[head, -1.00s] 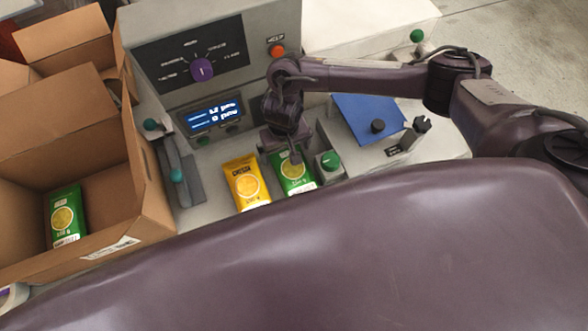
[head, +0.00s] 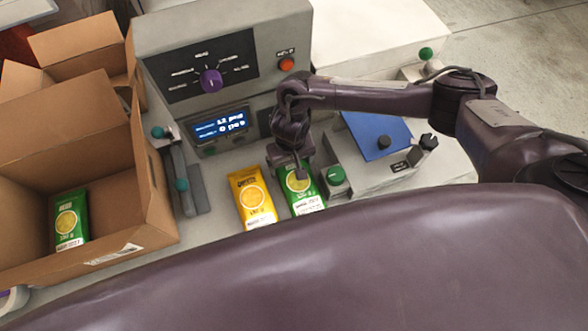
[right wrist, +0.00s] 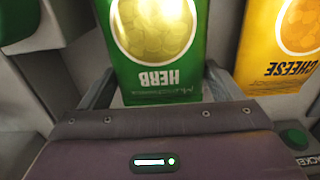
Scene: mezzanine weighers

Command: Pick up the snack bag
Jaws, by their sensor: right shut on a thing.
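A green snack bag marked HERB (head: 304,196) stands on the grey work surface, and I cannot tell whether it touches the surface. A yellow snack bag marked CHEESE (head: 253,200) is just left of it. My right gripper (head: 292,166) is at the top end of the green bag and shut on it. In the right wrist view the green bag (right wrist: 155,50) sits between the two fingers, and the yellow bag (right wrist: 283,45) is apart at the right. My left gripper is not in view.
An open cardboard box (head: 150,195) at left holds another green bag (head: 70,221). A grey machine (head: 220,30) with a purple knob and lit display stands behind. A green button (head: 336,176) and blue plate (head: 375,135) are close right of the held bag.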

